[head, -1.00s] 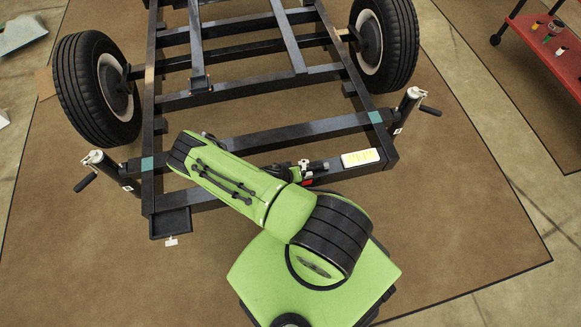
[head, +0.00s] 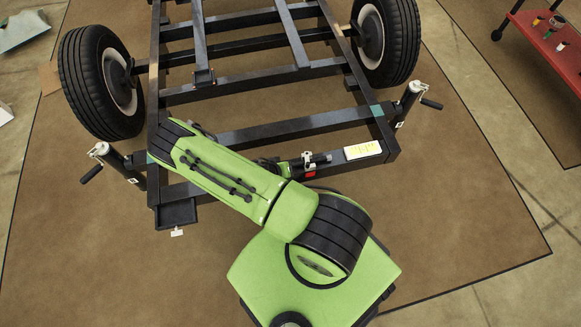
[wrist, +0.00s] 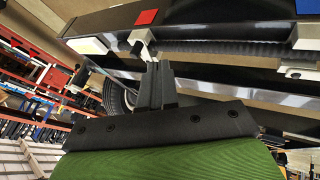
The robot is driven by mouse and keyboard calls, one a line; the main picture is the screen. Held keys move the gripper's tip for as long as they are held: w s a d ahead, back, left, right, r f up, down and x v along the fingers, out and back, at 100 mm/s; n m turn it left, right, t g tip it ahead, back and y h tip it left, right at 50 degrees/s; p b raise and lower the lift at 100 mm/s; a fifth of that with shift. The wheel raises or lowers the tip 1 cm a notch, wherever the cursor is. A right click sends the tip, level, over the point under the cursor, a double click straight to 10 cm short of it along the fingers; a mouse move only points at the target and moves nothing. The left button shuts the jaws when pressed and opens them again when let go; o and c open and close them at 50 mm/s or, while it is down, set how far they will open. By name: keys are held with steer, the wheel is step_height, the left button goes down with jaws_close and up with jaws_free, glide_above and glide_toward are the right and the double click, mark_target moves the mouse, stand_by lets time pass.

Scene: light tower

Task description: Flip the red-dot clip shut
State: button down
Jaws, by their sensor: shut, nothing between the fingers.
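The red dot shows as a flat red square (wrist: 147,17) on the dark frame bar in the wrist view. It also shows as a small red patch on the front bar in the head view (head: 310,174). A white clip (wrist: 142,37) sits right below the red square in the wrist view, with a thin part reaching toward my fingers. My gripper (wrist: 152,68) is shut and empty, its fingertips close to the clip. I cannot tell whether they touch. In the head view my arm hides part of the front bar.
A blue square (wrist: 309,6) and another white piece (wrist: 307,37) lie further right on the bar. The black trailer frame (head: 255,134) has wheels and corner jacks (head: 408,101). A white label plate (head: 363,150) is right of the red patch. A red cart (head: 548,42) stands far right.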

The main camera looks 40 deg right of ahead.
steer(key=v, duration=0.2)
steer(key=p+v, duration=0.1)
steer(key=v, duration=0.1)
steer(key=shift+s+a+r, duration=0.2)
steer(key=shift+s+r, duration=0.05)
steer(key=shift+s, duration=0.2)
